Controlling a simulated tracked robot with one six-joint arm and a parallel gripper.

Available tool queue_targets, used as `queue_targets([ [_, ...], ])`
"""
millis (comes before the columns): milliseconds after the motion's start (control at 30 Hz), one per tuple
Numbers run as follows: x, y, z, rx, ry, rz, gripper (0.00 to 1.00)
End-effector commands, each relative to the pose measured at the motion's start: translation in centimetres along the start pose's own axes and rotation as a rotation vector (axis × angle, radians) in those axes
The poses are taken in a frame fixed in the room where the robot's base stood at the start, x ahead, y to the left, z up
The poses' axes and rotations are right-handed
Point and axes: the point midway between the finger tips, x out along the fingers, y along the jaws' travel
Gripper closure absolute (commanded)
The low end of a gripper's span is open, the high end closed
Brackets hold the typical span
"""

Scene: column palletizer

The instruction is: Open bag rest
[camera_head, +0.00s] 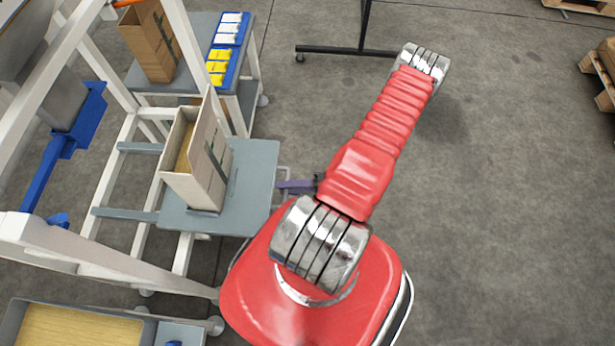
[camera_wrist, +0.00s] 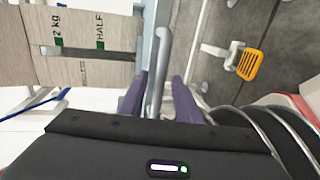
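A grey metal handle (camera_wrist: 158,70) runs along the edge of the grey plate that I take to be the bag rest (camera_head: 259,165). An open box-like bag (camera_head: 196,190) stands upright on this plate. My gripper (camera_wrist: 160,98) has purple fingers, one on each side of the handle, with small gaps to it, so it looks open around it. In the head view a purple finger (camera_head: 297,184) shows beside the plate's right edge; the other finger is not clearly seen. The bag's printed side (camera_wrist: 85,45) shows in the wrist view with "2 kg" and "HALF" marks.
A second box (camera_head: 150,45) and a blue tray (camera_head: 225,55) with white and yellow items stand on a rear table. A white frame (camera_head: 100,165) surrounds the plate's left. An orange pedal (camera_wrist: 249,64) is near the floor. Floor (camera_head: 500,200) at right is clear.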

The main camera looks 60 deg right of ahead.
Motion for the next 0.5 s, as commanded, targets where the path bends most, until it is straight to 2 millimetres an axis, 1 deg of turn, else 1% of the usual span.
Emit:
queue_targets([
  [267,-2.6,-0.1,0.1,-0.001,-0.003,-0.002,0.7],
  [500,-5.8,-0.1,0.1,-0.002,-0.004,-0.002,0.7],
])
